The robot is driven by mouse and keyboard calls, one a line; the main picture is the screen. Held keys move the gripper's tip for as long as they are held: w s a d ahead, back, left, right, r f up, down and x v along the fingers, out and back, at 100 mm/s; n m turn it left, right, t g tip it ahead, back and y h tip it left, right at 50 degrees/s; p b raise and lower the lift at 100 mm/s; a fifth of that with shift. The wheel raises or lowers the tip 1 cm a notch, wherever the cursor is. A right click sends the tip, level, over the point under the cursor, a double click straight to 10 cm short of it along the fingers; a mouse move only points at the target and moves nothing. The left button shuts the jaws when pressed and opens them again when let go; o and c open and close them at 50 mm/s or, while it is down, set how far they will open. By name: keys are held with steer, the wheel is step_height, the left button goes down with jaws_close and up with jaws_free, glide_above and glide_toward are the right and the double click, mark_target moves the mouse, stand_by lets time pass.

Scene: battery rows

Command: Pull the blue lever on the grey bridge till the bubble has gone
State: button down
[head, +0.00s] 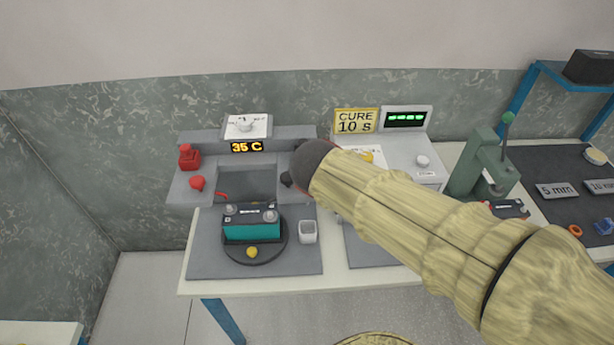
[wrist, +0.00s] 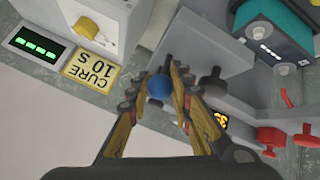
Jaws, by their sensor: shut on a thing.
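The grey bridge (head: 185,188) stands at the back of the left workstation, with an orange display (head: 247,147) reading 35 C. My arm hides its right end in the head view. In the wrist view the bridge (wrist: 210,45) runs beneath my gripper. The blue lever's round knob (wrist: 158,88) sits between the two fingers of my gripper (wrist: 160,76), which is shut on it. The lever's stem is hidden. My fingers do not show in the head view. No bubble can be made out in either view.
A teal battery (head: 250,229) sits on a dark round turntable in front of the bridge. Red controls (head: 189,158) are on the bridge's left, and a dark knob (wrist: 212,80) is beside my gripper. A CURE 10 s sign (head: 355,121) and green press (head: 483,165) stand to the right.

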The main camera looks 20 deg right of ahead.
steer(key=shift+b, duration=0.35)
stand_by(0.3)
steer(key=c, duration=1.6)
jaws_free()
steer(key=shift+s, duration=0.1)
steer(key=shift+o, duration=0.2)
steer(key=v, duration=1.2)
steer(key=shift+f, duration=0.15)
